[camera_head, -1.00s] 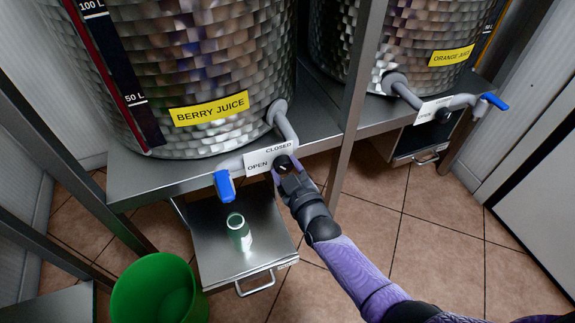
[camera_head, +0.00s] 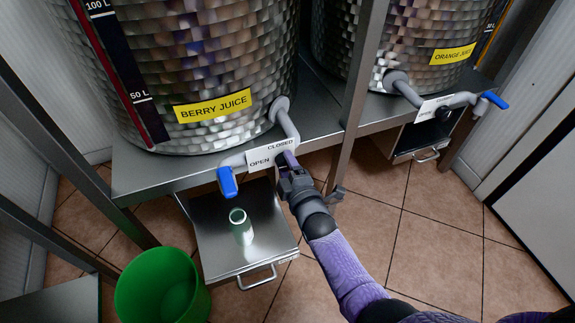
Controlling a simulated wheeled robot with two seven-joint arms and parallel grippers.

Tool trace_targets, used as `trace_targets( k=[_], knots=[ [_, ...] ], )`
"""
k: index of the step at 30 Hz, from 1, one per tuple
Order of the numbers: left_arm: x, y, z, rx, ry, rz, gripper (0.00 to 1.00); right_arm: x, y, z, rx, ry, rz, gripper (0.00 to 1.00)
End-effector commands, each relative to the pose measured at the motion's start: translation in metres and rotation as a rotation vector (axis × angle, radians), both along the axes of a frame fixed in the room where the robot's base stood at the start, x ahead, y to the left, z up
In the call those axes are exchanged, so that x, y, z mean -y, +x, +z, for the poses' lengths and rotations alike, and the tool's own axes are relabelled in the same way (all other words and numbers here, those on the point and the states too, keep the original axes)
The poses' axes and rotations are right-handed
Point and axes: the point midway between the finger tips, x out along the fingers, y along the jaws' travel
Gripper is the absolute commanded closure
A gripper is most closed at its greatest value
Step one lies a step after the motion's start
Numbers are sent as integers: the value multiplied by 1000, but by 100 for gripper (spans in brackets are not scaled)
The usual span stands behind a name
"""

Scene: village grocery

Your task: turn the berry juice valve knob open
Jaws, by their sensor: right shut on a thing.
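The berry juice tank (camera_head: 205,50) stands at the upper left with a yellow BERRY JUICE label (camera_head: 213,106). A grey pipe (camera_head: 288,122) runs from it down to the valve, which has a white OPEN/CLOSED plate (camera_head: 260,160). A blue spout (camera_head: 227,182) hangs at the left end. My right gripper (camera_head: 288,165) is at the right part of the plate, below the word CLOSED, shut on the berry juice valve knob. The fingers and wrist hide the knob, so its angle cannot be told. My left gripper is not in view.
A clear glass (camera_head: 241,228) stands on the metal pull-out tray (camera_head: 225,262) below the spout. A green bucket (camera_head: 160,290) is on the floor at the left. A steel post (camera_head: 355,95) rises right of my gripper. The orange juice tank (camera_head: 425,30) is beyond it.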

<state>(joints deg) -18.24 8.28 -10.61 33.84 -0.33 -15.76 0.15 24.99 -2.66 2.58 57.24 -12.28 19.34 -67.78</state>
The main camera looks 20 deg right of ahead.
Motion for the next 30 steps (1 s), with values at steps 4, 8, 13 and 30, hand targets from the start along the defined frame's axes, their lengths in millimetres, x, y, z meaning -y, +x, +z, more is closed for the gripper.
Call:
trace_targets(
  k=[4,8,13,30],
  knots=[
    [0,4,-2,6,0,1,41,0,0,-1,-2,-52,0,98],
    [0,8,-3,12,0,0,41,0,-1,-1,-1,-82,0,99],
    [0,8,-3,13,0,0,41,0,-1,-1,0,-100,1,98],
    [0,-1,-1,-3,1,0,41,0,0,-1,1,-102,1,4]
  ],
)
